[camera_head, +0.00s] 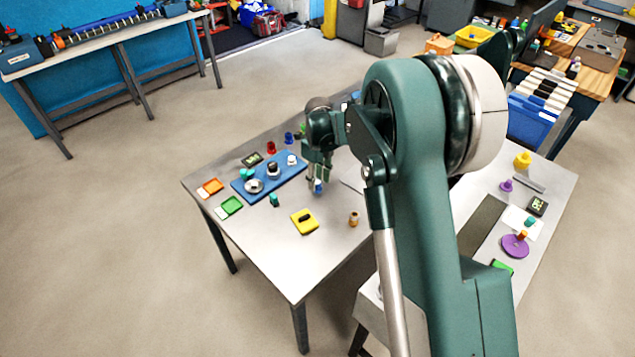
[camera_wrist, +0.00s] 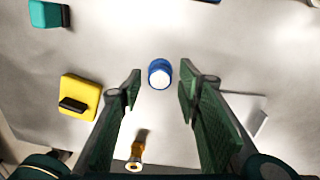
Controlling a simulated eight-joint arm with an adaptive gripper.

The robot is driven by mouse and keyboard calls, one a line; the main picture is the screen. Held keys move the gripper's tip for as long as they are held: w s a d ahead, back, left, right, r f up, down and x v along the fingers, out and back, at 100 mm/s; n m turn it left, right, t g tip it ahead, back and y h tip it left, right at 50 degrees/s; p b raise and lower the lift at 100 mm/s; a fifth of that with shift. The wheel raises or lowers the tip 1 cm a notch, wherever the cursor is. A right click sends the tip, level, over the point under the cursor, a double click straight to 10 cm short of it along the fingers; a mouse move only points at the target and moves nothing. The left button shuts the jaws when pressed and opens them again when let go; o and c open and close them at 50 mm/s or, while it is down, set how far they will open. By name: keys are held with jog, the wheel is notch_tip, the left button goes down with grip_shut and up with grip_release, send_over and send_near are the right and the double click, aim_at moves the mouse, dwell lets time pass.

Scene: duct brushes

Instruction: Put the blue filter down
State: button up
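The blue filter (camera_head: 318,187), a small blue cylinder, stands on the grey table right under my gripper (camera_head: 317,177). In the wrist view the blue filter (camera_wrist: 160,78) shows a round white top and lies between the fingertips. My gripper (camera_wrist: 161,86) is open, with a gap on both sides of the filter. I cannot tell how far the fingertips reach down beside it.
A yellow block with a black handle (camera_head: 305,222) and an orange-brown piece (camera_head: 353,219) stand nearby. A blue tray (camera_head: 246,195) with round parts lies to the left. The table's front is clear.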

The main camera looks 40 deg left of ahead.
aim_at(318, 182)
notch_tip(318, 182, up, 11)
jog(key=shift+p, duration=0.35)
jog(key=shift+w+f, duration=0.1)
jog(key=shift+f, duration=0.05)
dwell(0.5)
dwell(0.4)
